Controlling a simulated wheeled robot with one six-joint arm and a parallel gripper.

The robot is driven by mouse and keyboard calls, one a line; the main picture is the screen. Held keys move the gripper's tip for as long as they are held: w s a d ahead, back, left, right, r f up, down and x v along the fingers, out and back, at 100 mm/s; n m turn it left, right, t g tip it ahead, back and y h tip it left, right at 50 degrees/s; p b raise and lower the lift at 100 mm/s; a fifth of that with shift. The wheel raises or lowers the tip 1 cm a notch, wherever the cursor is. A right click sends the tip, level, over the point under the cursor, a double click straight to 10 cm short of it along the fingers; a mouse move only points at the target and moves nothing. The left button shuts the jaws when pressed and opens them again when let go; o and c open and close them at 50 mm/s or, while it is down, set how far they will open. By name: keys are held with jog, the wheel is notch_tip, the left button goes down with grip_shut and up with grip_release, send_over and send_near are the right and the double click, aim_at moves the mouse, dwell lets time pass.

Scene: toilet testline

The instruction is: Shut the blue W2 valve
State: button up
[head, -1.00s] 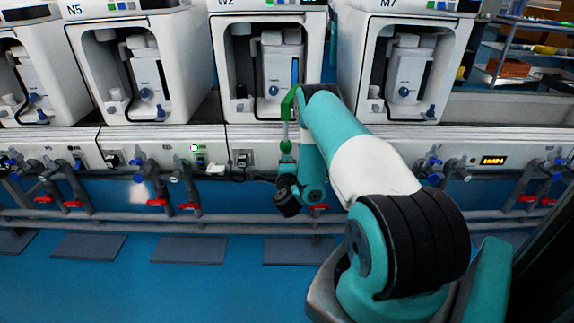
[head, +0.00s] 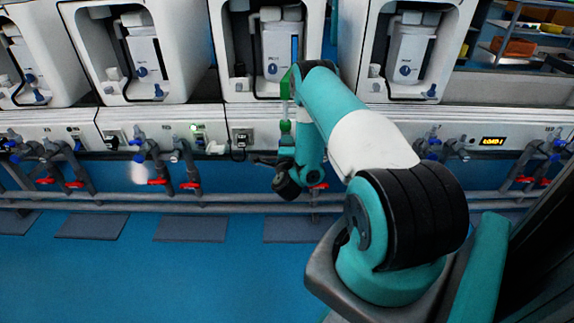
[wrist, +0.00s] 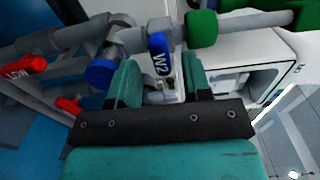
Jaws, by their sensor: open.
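The blue W2 valve handle (wrist: 158,55) shows in the wrist view, its white "W2" label facing the camera. It sits on a grey pipe fitting. My gripper (wrist: 158,75) is open, with its teal fingers on the left and right of the handle. Gaps show on both sides; I cannot tell whether either finger touches it. In the head view my arm (head: 330,115) hides the W2 valve and most of the gripper.
In the wrist view a green valve part (wrist: 202,28) is close to the right finger, and a blue fitting (wrist: 103,74) is close to the left one. A red handle (wrist: 24,67) is farther left. Grey pipes (head: 120,200) run below the white machines (head: 150,60).

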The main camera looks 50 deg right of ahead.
jog(key=p+v, duration=1.5)
jog(key=p, duration=1.1)
jog(key=shift+s+a, duration=0.2)
jog(key=shift+s, duration=0.1)
